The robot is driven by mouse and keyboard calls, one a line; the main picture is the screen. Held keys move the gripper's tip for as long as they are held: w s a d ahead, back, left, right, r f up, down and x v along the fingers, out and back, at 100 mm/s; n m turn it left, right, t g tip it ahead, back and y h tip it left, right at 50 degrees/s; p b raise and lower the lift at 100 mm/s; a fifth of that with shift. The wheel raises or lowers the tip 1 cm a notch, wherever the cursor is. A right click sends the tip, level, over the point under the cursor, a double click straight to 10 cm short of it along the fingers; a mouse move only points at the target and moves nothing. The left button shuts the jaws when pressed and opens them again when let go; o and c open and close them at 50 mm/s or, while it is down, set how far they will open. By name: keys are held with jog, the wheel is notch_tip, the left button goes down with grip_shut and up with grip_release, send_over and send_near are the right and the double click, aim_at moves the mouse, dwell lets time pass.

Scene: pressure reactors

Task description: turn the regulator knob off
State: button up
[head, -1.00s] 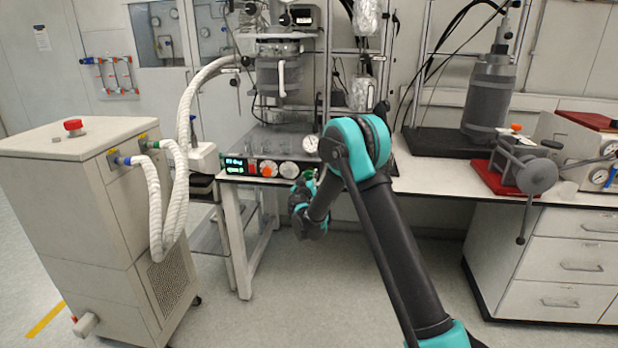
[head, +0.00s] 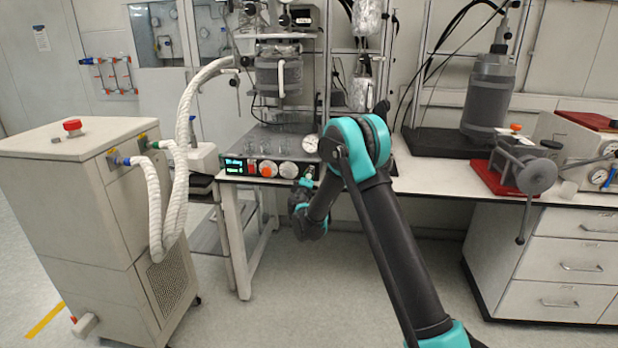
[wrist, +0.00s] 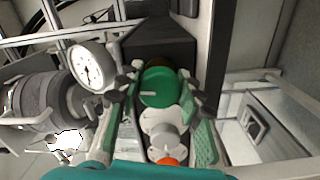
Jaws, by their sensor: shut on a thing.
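In the wrist view a round green knob (wrist: 155,94) with a pale pointer line sits between the two fingertips of my gripper (wrist: 158,80). I take it for the regulator knob. My gripper is shut on it, with one finger on each side. In the head view my gripper (head: 306,184) is at the right part of the control panel (head: 262,180) under the reactor. My gripper and arm hide the green knob there.
A white knob (wrist: 166,135) and an orange button (wrist: 168,161) lie close to my fingers. A round pressure gauge (head: 310,144) stands above the panel. A chiller cabinet (head: 90,220) with white hoses stands left. A red-based vise-like device (head: 515,170) stands right.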

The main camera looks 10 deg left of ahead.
jog(key=n, duration=0.5)
jog(key=shift+n, duration=0.3)
jog(key=n, duration=0.4)
jog(key=shift+r, duration=0.1)
jog(key=n, duration=0.5)
jog(key=shift+a, duration=0.1)
jog(key=n, duration=0.4)
jog(key=shift+n, duration=0.4)
jog(key=o, duration=1.2)
jog(key=shift+s, duration=0.1)
jog(key=s, duration=1.2)
jog(key=shift+a, duration=0.2)
